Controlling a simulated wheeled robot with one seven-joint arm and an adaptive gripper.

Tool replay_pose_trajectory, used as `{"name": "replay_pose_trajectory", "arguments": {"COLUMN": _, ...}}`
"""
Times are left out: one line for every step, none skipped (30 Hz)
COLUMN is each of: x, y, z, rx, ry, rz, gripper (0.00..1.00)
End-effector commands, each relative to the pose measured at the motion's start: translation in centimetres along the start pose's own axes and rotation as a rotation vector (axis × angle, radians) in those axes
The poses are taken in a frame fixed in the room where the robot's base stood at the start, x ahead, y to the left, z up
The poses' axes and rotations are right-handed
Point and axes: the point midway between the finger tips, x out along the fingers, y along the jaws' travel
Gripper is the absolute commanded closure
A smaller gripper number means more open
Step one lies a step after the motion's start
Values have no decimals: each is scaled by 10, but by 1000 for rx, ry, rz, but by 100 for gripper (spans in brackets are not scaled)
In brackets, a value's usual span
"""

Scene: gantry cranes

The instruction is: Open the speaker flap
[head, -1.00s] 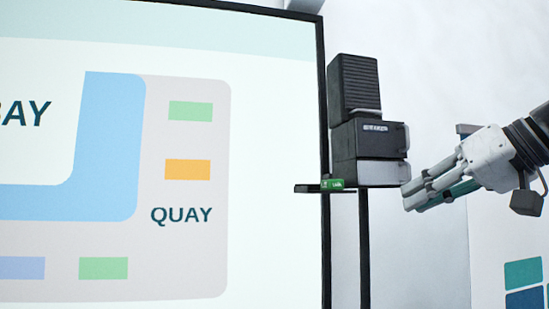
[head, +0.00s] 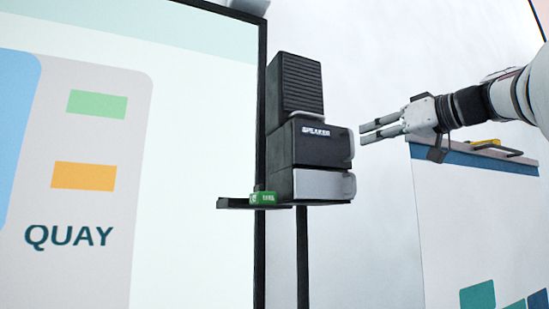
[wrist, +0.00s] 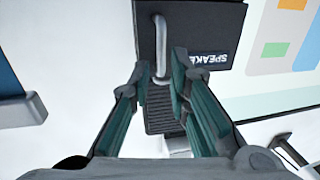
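The speaker flap (head: 312,145) is a dark panel marked SPEAKER, below a ribbed black grille (head: 299,84) and above a silver-grey section (head: 322,185). It looks closed. In the wrist view the flap (wrist: 203,22) is at the top, with a pale bar handle (wrist: 160,48) running down its face. My gripper (head: 361,132) is just right of the flap in the head view, with a small gap between its fingertips and the flap. In the wrist view my gripper (wrist: 157,65) is open, its fingers on either side of the handle's line. I see nothing held.
A large screen (head: 185,125) stands left of the speaker unit. A small green box (head: 263,198) sits on a dark ledge (head: 235,203) under the unit. A cabinet with a blue edge (head: 480,159) stands at right, with a yellow object (head: 483,142) on top.

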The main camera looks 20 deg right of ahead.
Motion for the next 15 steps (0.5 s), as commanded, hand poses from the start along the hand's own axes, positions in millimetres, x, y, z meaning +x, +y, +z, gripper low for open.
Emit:
{"name": "replay_pose_trajectory", "arguments": {"x": 10, "y": -1, "z": 0, "rx": 0, "ry": -1, "rz": -3, "gripper": 83}}
{"name": "replay_pose_trajectory", "arguments": {"x": 16, "y": -1, "z": 0, "rx": 0, "ry": -1, "rz": -3, "gripper": 83}}
{"name": "replay_pose_trajectory", "arguments": {"x": 24, "y": -1, "z": 0, "rx": 0, "ry": -1, "rz": -4, "gripper": 83}}
{"name": "replay_pose_trajectory", "arguments": {"x": 29, "y": -1, "z": 0, "rx": 1, "ry": -1, "rz": -3, "gripper": 83}}
{"name": "replay_pose_trajectory", "arguments": {"x": 33, "y": -1, "z": 0, "rx": 1, "ry": -1, "rz": -3, "gripper": 83}}
{"name": "replay_pose_trajectory", "arguments": {"x": 39, "y": -1, "z": 0, "rx": 1, "ry": -1, "rz": -2, "gripper": 83}}
{"name": "replay_pose_trajectory", "arguments": {"x": 43, "y": 0, "z": 0, "rx": 1, "ry": 0, "rz": -2, "gripper": 83}}
{"name": "replay_pose_trajectory", "arguments": {"x": 46, "y": 0, "z": 0, "rx": 1, "ry": 0, "rz": -2, "gripper": 83}}
{"name": "replay_pose_trajectory", "arguments": {"x": 51, "y": -1, "z": 0, "rx": 1, "ry": 0, "rz": -3, "gripper": 83}}
{"name": "replay_pose_trajectory", "arguments": {"x": 54, "y": -1, "z": 0, "rx": 1, "ry": -1, "rz": -3, "gripper": 83}}
{"name": "replay_pose_trajectory", "arguments": {"x": 56, "y": -1, "z": 0, "rx": 1, "ry": 0, "rz": -2, "gripper": 83}}
{"name": "replay_pose_trajectory", "arguments": {"x": 58, "y": -1, "z": 0, "rx": 1, "ry": 0, "rz": -1, "gripper": 83}}
{"name": "replay_pose_trajectory", "arguments": {"x": 60, "y": -1, "z": 0, "rx": 1, "ry": 0, "rz": -1, "gripper": 83}}
{"name": "replay_pose_trajectory", "arguments": {"x": 61, "y": 0, "z": 0, "rx": 1, "ry": 0, "rz": -1, "gripper": 83}}
{"name": "replay_pose_trajectory", "arguments": {"x": 62, "y": 0, "z": 0, "rx": 1, "ry": 0, "rz": -1, "gripper": 83}}
